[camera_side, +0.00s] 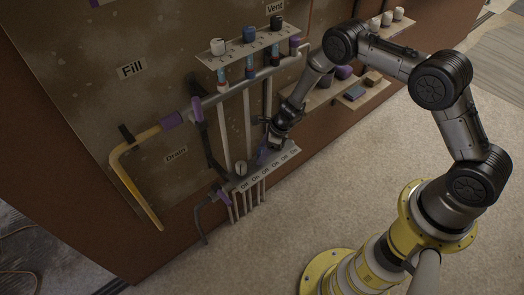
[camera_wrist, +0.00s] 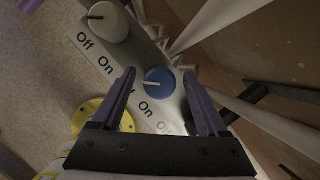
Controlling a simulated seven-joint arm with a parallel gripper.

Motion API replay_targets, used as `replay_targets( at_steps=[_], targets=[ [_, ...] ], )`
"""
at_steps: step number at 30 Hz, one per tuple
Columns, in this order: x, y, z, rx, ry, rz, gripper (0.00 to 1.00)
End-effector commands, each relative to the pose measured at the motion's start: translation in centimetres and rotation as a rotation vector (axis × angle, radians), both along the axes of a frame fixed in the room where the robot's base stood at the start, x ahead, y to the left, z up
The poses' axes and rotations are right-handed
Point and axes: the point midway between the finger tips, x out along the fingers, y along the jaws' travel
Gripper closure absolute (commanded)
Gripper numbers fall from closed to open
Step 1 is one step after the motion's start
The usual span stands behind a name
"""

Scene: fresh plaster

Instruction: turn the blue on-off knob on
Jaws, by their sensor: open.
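The blue knob (camera_wrist: 158,84) is round and sits on a pale labelled panel (camera_wrist: 120,62). A short white pointer mark lies across it, running roughly sideways toward the left in the wrist view. Beside it the panel reads "On", and a label further left is partly covered by a finger. My gripper (camera_wrist: 158,75) is open, with one purple finger on each side of the blue knob and visible gaps between.
A white knob (camera_wrist: 106,22) is next to the blue one on the same panel and also shows in the side view (camera_side: 241,168). White pipes (camera_side: 225,125) rise behind the panel. A yellow pipe (camera_side: 128,170) is at the left.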

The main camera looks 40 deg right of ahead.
Motion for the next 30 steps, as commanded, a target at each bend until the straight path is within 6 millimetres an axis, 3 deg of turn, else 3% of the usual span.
replay_targets(
  at_steps=[10,23,30],
  targets=[
    [0.11,0.11,-0.31,0.000,0.000,0.001,0.23],
    [0.09,0.09,-0.27,0.000,0.000,0.001,1.00],
    [0.09,0.08,-0.29,0.000,0.000,0.014,1.00]
  ],
)
